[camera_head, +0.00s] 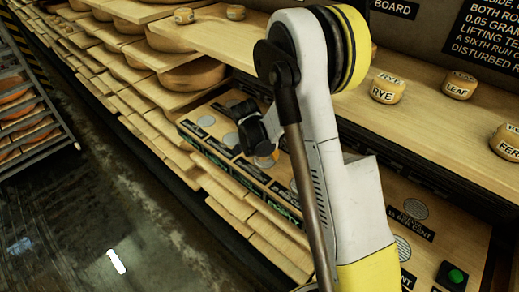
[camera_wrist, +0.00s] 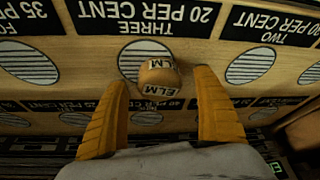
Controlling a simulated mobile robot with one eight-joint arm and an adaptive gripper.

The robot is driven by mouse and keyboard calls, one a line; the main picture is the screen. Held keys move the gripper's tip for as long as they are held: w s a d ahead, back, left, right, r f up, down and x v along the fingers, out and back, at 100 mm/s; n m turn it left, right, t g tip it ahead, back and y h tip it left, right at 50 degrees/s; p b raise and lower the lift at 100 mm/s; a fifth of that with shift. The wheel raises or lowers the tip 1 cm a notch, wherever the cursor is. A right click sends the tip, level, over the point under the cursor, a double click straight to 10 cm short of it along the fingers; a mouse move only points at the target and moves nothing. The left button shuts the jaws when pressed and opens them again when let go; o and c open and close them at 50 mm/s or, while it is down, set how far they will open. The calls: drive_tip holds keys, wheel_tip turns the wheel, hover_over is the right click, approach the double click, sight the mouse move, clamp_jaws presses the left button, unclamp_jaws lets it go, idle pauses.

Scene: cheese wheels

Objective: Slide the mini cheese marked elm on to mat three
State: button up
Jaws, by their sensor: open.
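The mini cheese marked elm (camera_wrist: 158,76) is a small orange-yellow wheel with white labels, between my gripper's fingers in the wrist view. It overlaps the near right part of mat three (camera_wrist: 130,57), a striped disc under the label "THREE 20 PER CENT". The rest of the mat shows beyond it and to its left. My gripper (camera_wrist: 160,80) is open, with one yellow finger on each side of the cheese and visible gaps beside it. In the head view my gripper (camera_head: 254,135) is low over the board, and a small part of the cheese (camera_head: 266,161) shows below it.
Mat two (camera_wrist: 250,65) lies to the right and a 35 per cent mat (camera_wrist: 27,63) to the left, both bare. Another row of mats lies nearer. An upper shelf holds cheeses marked rye (camera_head: 387,89) and leaf (camera_head: 459,86). A green button (camera_head: 455,275) sits lower right.

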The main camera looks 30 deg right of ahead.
drive_tip(key=shift+w+d+f, duration=0.1)
drive_tip(key=shift+d+f, duration=0.1)
drive_tip(key=shift+f, duration=0.35)
drive_tip(key=c, duration=1.3)
drive_tip(key=shift+c, duration=0.2)
